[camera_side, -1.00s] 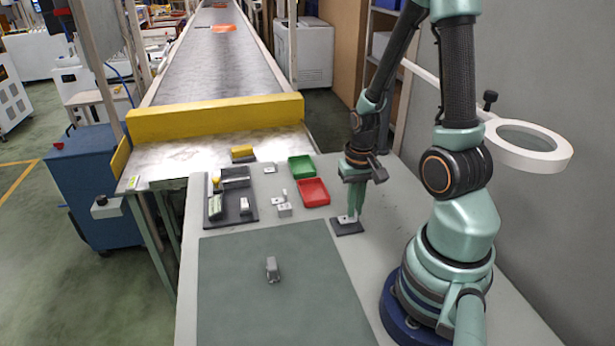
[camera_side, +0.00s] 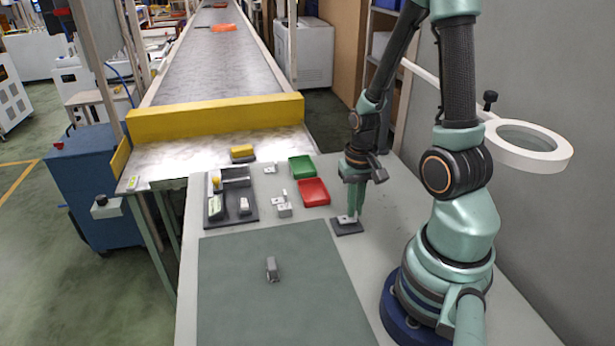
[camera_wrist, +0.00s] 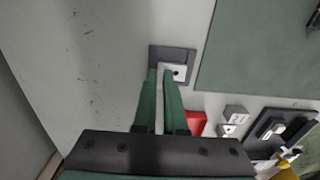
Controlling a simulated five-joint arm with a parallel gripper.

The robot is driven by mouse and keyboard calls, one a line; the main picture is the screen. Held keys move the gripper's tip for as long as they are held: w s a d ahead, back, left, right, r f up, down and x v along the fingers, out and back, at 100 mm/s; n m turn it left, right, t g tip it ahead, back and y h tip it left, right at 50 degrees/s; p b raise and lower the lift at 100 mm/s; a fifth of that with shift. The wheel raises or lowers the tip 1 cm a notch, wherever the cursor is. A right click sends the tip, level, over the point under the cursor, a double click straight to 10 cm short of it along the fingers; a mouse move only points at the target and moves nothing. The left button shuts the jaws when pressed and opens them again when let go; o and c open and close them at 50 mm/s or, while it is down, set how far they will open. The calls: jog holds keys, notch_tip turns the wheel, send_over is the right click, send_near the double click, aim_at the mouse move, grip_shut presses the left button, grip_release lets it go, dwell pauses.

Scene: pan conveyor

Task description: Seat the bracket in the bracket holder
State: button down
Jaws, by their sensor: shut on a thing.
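The bracket is a pale metal piece with a flat foot and a hole (camera_wrist: 178,74). It also shows in the side view (camera_side: 344,218), low between my fingers. The bracket holder is a dark square block (camera_side: 348,229) on the table, and it shows in the wrist view (camera_wrist: 172,52). My gripper (camera_side: 352,209) points down over the holder. Its green fingers (camera_wrist: 160,76) are shut on the bracket's upright part. The bracket's foot lies over the holder, at or very near its top. The fingers hide part of both, so I cannot tell whether it is fully seated.
A red bin (camera_side: 314,192) and a green bin (camera_side: 301,167) stand left of my gripper. A dark tray with parts (camera_side: 243,218) and small light blocks (camera_side: 284,210) lie farther left. A grey part (camera_side: 271,270) lies on the green mat (camera_side: 300,305), otherwise clear.

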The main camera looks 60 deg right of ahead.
jog(key=shift+f, duration=0.75)
jog(key=c, duration=0.9)
grip_release()
notch_tip(320, 180, up, 12)
dwell(0.3)
jog(key=w+a+r+n+t, duration=0.2)
jog(key=w+a+r+n, duration=0.1)
jog(key=a, duration=0.4)
jog(key=w+a+r+n+t, duration=0.3)
jog(key=a+r+n, duration=0.3)
jog(key=a+r, duration=0.2)
jog(key=shift+w+r+t, duration=0.2)
jog(key=shift+w+t, duration=0.1)
jog(key=shift+w, duration=0.05)
